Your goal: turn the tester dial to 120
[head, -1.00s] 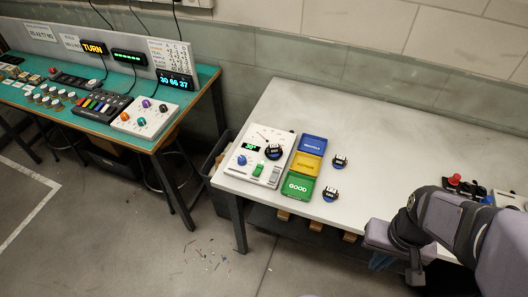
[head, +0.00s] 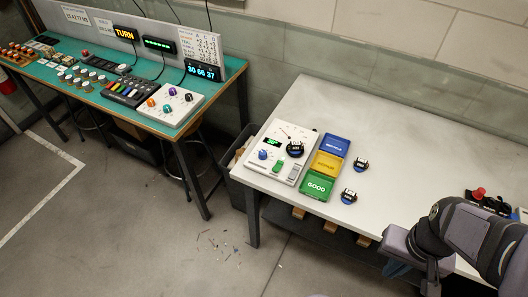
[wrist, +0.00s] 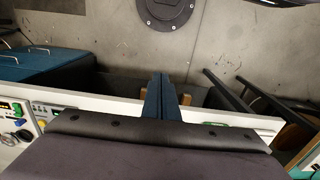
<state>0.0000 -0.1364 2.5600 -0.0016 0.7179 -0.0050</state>
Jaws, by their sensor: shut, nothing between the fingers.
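The white tester (head: 278,174) stands on the left end of the pale bench. Its dial, a blue knob (head: 262,155), sits at its left side below a small green display (head: 271,141); the digits are too small to read surely. A black servo (head: 295,149) is on the tester's right part. My gripper shows in the wrist view (wrist: 162,85) with its two dark blue fingers together and nothing between them. In the head view my arm is at the lower right, well away from the tester, and the fingertips cannot be made out.
Blue, yellow and green trays (head: 317,185) line the tester's right side. Two loose servos (head: 361,164) and (head: 349,196) lie right of them. A red-knobbed device (head: 479,192) is at the right. A green-topped bench (head: 110,80) stands at left. The bench middle is clear.

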